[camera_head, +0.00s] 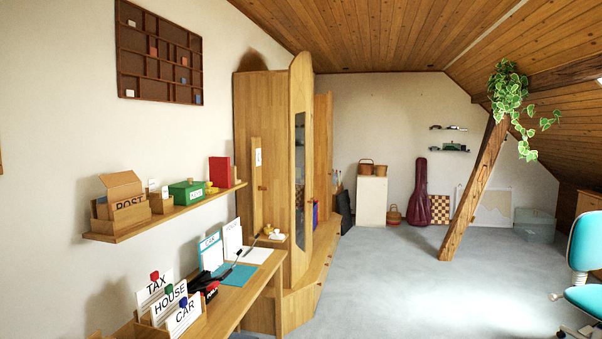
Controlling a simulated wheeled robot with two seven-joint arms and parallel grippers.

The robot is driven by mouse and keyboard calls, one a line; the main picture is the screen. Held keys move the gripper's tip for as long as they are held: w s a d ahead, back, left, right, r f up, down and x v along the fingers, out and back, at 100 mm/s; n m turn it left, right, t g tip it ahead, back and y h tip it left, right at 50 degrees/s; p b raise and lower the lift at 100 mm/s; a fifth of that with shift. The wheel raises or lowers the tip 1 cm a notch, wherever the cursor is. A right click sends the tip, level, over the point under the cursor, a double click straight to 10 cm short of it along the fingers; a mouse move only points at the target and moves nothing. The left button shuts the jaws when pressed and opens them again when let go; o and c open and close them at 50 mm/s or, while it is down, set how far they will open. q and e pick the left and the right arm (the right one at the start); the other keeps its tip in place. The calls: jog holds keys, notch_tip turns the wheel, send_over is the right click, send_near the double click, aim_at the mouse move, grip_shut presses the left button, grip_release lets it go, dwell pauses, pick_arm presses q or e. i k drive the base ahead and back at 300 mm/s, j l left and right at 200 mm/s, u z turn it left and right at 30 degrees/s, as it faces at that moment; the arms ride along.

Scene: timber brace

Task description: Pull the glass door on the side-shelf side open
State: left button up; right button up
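A tall wooden cabinet (262,100) stands against the left wall, beyond the desk. A door with a tall narrow glass pane (300,170) and an arched wooden top is on its right-facing front, nearest me. I see this door at a steep angle and cannot tell whether it is fully closed. A second wooden panel (323,150) shows farther along the front. Neither of my grippers is in view.
A desk (240,298) with labelled files, papers and black items runs along the left wall, below a wall shelf (165,215). A slanted timber brace (474,190) stands right of centre. A teal chair (585,255) is at right. The grey floor between is clear.

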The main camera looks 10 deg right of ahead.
aim_at(299, 69)
jog(key=i+z, duration=0.1)
jog(key=z, duration=0.45)
jog(key=i, duration=4.75)
jog(key=i+u, duration=0.15)
jog(key=i, duration=0.35)
jog(key=i+l+u, duration=0.1)
jog(key=i, duration=0.35)
jog(key=i+l+u, duration=0.15)
jog(key=i, duration=0.3)
jog(key=u, duration=0.15)
jog(key=i+l, duration=0.05)
